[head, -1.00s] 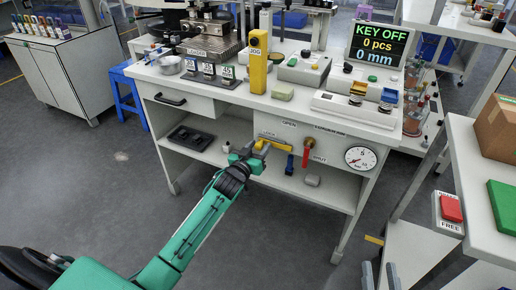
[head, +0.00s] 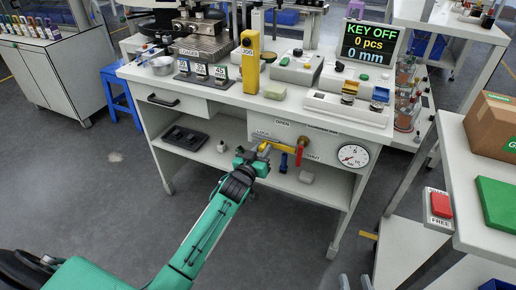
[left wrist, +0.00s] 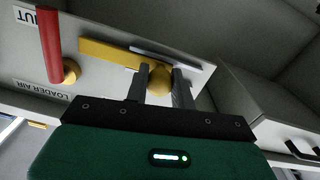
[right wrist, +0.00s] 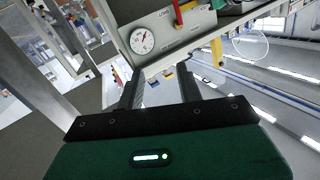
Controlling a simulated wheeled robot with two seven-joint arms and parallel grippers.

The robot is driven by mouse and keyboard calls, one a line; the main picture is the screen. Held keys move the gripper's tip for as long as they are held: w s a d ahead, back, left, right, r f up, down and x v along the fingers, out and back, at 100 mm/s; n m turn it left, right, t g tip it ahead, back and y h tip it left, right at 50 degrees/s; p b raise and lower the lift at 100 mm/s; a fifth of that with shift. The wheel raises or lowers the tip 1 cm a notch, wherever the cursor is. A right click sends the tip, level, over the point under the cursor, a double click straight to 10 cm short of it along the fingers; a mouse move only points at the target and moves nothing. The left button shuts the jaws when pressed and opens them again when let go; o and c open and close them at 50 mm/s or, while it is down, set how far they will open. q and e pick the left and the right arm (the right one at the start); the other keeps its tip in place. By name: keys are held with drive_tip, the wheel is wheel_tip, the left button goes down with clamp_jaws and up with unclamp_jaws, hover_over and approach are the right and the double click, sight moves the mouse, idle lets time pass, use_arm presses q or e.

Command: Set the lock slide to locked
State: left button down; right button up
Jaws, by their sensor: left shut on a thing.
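The lock slide is a yellow bar with a round knob on the valve panel under the bench top (head: 276,147). In the left wrist view the bar (left wrist: 106,53) runs left from the knob (left wrist: 159,80). My left gripper (head: 256,158) is shut on that knob, one finger on each side. In the head view the gripper partly hides the slide's left end. The LOCK label shows just above it. My right gripper (right wrist: 160,92) is open and empty, away from the panel; its fingertips show at the bottom edge of the head view (head: 355,282).
A pressure gauge (head: 352,156) is further right. A lower shelf (head: 235,145) lies under the panel. The display (head: 370,42) reads KEY OFF. A red button box (head: 439,206) stands right.

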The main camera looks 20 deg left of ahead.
use_arm(q)
drive_tip(key=shift+d, duration=0.2)
drive_tip(key=c, duration=1.2)
unclamp_jaws()
drive_tip(key=shift+d, duration=0.1)
drive_tip(key=shift+o, duration=0.2)
use_arm(e)
drive_tip(key=shift+d, duration=0.1)
use_arm(q)
drive_tip(key=s+p, duration=0.2)
drive_tip(key=s, duration=1.1)
drive_tip(key=shift+s+a, duration=0.4)
drive_tip(key=shift+a, duration=0.05)
use_arm(e)
drive_tip(key=s+f+g, duration=0.1)
drive_tip(key=f+g+h, duration=0.1)
drive_tip(key=f+g, duration=0.1)
drive_tip(key=s+d+f+g, duration=0.1)
drive_tip(key=f, duration=0.1)
drive_tip(key=shift+s+d+g, duration=0.1)
drive_tip(key=shift+s+g, duration=0.25)
drive_tip(key=shift+g, duration=0.05)
